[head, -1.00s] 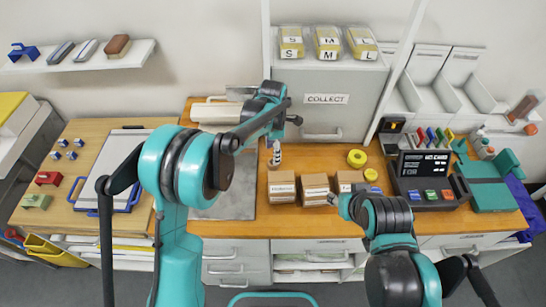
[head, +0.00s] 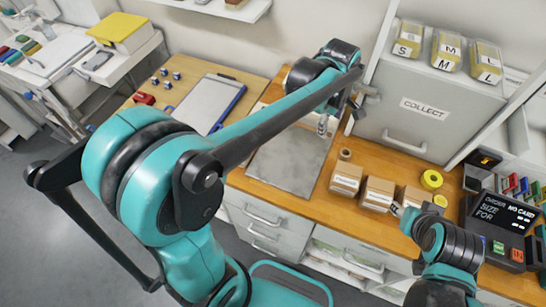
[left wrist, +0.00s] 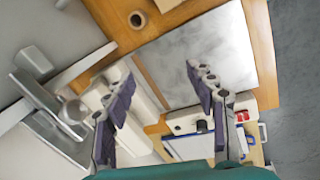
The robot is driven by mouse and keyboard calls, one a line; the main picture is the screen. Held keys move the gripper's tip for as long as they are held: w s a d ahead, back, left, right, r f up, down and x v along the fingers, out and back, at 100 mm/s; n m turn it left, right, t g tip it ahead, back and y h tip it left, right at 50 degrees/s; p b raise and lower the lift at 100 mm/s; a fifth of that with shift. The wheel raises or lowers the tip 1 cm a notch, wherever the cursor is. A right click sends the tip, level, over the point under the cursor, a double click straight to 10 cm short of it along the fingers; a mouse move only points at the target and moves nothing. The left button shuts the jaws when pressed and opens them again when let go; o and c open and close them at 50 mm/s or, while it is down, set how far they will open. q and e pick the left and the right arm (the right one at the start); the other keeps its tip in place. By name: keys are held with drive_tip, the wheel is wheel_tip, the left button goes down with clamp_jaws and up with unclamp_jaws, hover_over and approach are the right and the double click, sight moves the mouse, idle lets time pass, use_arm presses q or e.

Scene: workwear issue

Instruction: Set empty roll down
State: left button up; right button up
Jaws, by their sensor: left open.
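The empty roll (head: 345,154) is a small brown cardboard ring. It stands upright on the wooden worktop, between the grey metal sheet and the first carton. It also shows in the left wrist view (left wrist: 137,20), near the top edge and beyond the fingertips. My left gripper (head: 338,122) is over the back of the worktop, behind and above the roll, apart from it. In the left wrist view its fingers (left wrist: 160,82) are spread with nothing between them. My right gripper (head: 398,210) is low by the cartons' front; its fingers are too small to judge.
Several labelled cartons (head: 377,194) stand in a row right of the roll. Yellow tape rolls (head: 431,180) and an order terminal (head: 503,220) are farther right. The grey sheet (head: 288,158) is bare. The grey COLLECT cabinet (head: 425,100) stands behind.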

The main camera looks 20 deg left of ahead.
use_arm(q)
drive_tip(key=s+a+m+t, duration=0.2)
drive_tip(key=s+a+m, duration=0.3)
drive_tip(key=s+m, duration=0.2)
drive_tip(key=s+a+f+m+t, duration=0.1)
drive_tip(key=s+a+m+t, duration=0.2)
drive_tip(key=s, duration=0.8)
drive_tip(key=a+m, duration=0.2)
drive_tip(key=m, duration=0.2)
drive_tip(key=shift+a+m, duration=0.15)
drive_tip(key=shift+m, duration=0.15)
wheel_tip(320, 180, down, 8)
drive_tip(key=b, duration=0.8)
